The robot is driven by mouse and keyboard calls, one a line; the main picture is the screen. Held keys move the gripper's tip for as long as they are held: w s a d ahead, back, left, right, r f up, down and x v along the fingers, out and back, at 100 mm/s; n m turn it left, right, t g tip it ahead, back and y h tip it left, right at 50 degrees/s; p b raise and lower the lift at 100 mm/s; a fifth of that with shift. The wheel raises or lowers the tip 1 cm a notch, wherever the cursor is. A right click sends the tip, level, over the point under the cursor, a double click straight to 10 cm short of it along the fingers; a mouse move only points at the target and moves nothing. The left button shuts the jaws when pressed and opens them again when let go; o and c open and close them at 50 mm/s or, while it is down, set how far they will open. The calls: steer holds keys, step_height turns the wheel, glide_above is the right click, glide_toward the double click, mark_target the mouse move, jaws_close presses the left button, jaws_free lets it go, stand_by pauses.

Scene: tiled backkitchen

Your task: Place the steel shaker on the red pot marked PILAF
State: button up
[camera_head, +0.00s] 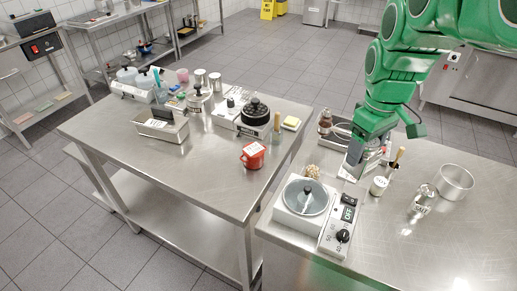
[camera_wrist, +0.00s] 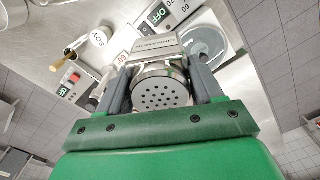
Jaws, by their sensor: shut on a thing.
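The steel shaker (camera_wrist: 162,88), with a perforated round top and a label on its body, sits between the two dark fingers of my gripper (camera_wrist: 160,78) in the wrist view. My gripper is shut on it. In the head view my gripper (camera_head: 357,162) is over the right counter, behind the hotplate unit, and largely hides the shaker.
A hotplate unit with a glass-lidded pan (camera_head: 305,197), a labelled jar (camera_head: 379,186), a glass jug (camera_head: 422,200) and an open steel pot (camera_head: 455,182) stand on the right counter. A black pot (camera_head: 255,111) stands behind the red pot. A gap separates the tables.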

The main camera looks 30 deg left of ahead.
steer(key=s+a+r+n, duration=0.1)
steer(key=s+a+n, duration=0.15)
steer(key=a, duration=0.85)
steer(key=s+a+r+n, duration=0.15)
steer(key=a+n, duration=0.25)
steer(key=a, duration=0.7)
glide_above(254, 149)
step_height(254, 149, down, 11)
steer(key=shift+a, duration=0.15)
steer(key=shift+f, duration=1.45)
steer(key=o, duration=1.2)
steer(key=shift+f, duration=0.1)
steer(key=shift+c, duration=0.2)
